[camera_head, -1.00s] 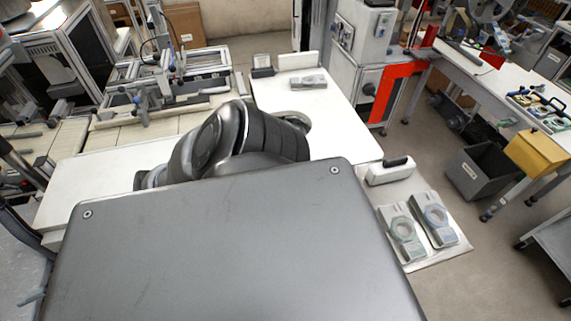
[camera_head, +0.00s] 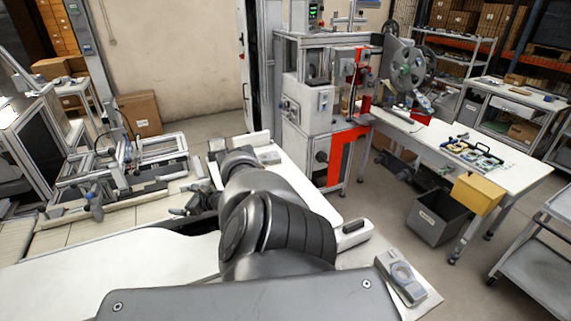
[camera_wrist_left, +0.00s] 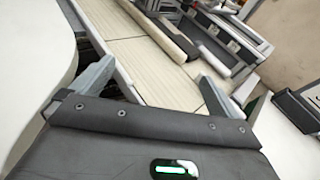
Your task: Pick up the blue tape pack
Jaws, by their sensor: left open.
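My left gripper (camera_head: 183,203) is above the left edge of the white table, well left of the bluish pack, and partly hidden by my arm. In the left wrist view it is open and empty (camera_wrist_left: 155,74), with no tape pack between its fingers. My right gripper is not in view.
A grey bin (camera_head: 437,217) and a yellow box (camera_head: 478,194) are farther right. A frame machine (camera_head: 120,175) stands left. Open floor lies right of the white table.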

